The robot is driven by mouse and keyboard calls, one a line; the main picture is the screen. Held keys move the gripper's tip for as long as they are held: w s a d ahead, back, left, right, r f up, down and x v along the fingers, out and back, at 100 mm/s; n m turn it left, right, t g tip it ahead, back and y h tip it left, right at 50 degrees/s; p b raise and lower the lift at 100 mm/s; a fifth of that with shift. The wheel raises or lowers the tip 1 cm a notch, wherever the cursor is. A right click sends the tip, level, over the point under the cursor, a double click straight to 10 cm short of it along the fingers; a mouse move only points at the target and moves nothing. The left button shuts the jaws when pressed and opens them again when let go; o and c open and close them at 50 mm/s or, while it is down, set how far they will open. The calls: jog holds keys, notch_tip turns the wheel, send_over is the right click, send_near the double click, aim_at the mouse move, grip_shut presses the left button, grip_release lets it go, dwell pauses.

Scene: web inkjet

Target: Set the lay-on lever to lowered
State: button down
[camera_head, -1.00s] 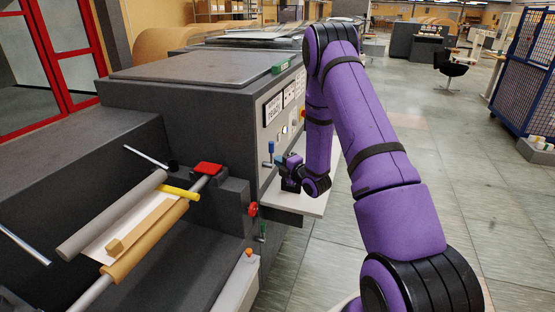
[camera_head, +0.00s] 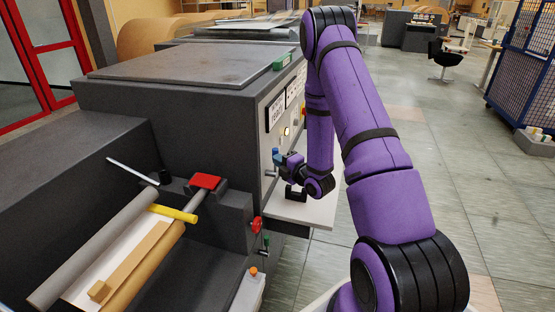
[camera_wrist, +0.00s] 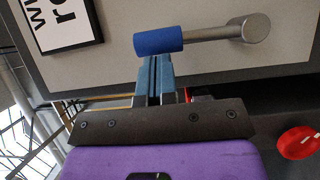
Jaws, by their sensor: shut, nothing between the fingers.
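A lever with a blue grip (camera_head: 276,153) and a metal arm stands upright on the light side panel of the dark machine. The pictures do not label it as the lay-on lever. In the wrist view its blue sleeve (camera_wrist: 158,41) shows at top centre, with the metal arm running right to a round hub (camera_wrist: 256,28). My gripper (camera_head: 282,159) is beside the blue grip. In the wrist view my gripper's blue fingers (camera_wrist: 155,68) are together and empty, with their tips right at the edge of the sleeve. I cannot tell whether they touch it.
A red knob (camera_head: 256,225) sits at the machine's near corner, and a red one (camera_wrist: 298,142) shows in the wrist view. A white shelf (camera_head: 305,210) juts out below my gripper. Rollers (camera_head: 95,250) lie at left.

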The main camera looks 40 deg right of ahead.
dwell(0.4)
jog(key=shift+w+d+r+m, duration=0.1)
jog(key=shift+w+d+m, duration=0.1)
jog(key=shift+d+m, duration=0.1)
jog(key=w+d+f+m+g+y, duration=0.2)
jog(key=w+d+f+m+g, duration=0.1)
jog(key=w+d+m+g, duration=0.2)
jog(key=shift+w+d+f+m+g, duration=0.25)
jog(key=shift+w+d+m, duration=0.35)
jog(key=shift+d+m, duration=0.75)
dwell(0.5)
jog(key=shift+r, duration=0.15)
